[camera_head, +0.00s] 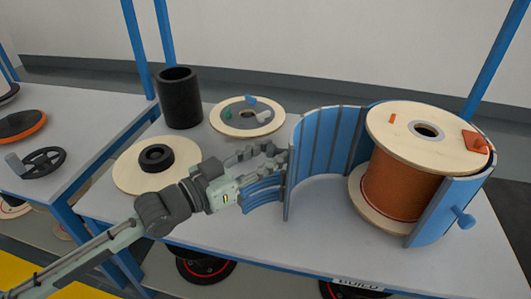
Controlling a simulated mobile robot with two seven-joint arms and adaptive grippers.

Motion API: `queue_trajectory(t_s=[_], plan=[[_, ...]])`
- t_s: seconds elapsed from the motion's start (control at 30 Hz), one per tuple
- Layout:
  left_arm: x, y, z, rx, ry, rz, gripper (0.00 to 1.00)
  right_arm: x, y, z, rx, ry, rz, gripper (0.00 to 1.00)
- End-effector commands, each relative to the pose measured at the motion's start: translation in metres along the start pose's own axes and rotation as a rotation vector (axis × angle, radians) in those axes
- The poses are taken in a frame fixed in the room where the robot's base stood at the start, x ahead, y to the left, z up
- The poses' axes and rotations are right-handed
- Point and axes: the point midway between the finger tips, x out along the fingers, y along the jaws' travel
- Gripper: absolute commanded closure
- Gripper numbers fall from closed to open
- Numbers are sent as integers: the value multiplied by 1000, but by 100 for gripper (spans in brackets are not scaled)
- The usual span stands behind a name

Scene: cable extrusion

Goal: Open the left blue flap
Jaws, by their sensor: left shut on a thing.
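The left blue flap (328,142) is a curved, ribbed panel standing on the table to the left of a large wooden spool (405,188) wound with copper-coloured material. The flap stands swung away from the spool, with bare tabletop between them. My left gripper (277,163) reaches in from the left and is shut at the flap's near-left edge; its fingertips are partly hidden there. Another blue panel (447,208) with a round knob curves around the spool's right side. My right gripper is not in view.
A black cylinder (181,98) stands at the back left. Blue posts rise behind the table (323,241). A second table on the left holds a black handwheel (45,162).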

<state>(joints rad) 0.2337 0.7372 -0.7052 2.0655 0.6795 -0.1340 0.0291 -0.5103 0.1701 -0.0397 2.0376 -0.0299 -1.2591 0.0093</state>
Motion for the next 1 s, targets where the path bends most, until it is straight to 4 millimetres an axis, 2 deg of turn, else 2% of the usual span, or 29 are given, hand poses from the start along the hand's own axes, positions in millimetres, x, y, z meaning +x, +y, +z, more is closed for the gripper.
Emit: queue_trajectory(t_s=[0.03,0.23,0.57,0.6,0.67,1.0], plan=[[6,1,-8,0,19,1,100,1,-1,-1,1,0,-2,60],[6,2,-7,-1,17,4,100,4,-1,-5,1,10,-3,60],[6,4,-6,-1,15,7,100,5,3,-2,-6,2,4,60],[6,4,-6,-1,15,7,65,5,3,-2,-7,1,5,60],[6,4,-6,-1,14,8,57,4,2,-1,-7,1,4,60],[5,4,-6,-3,13,7,56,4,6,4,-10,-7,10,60]])
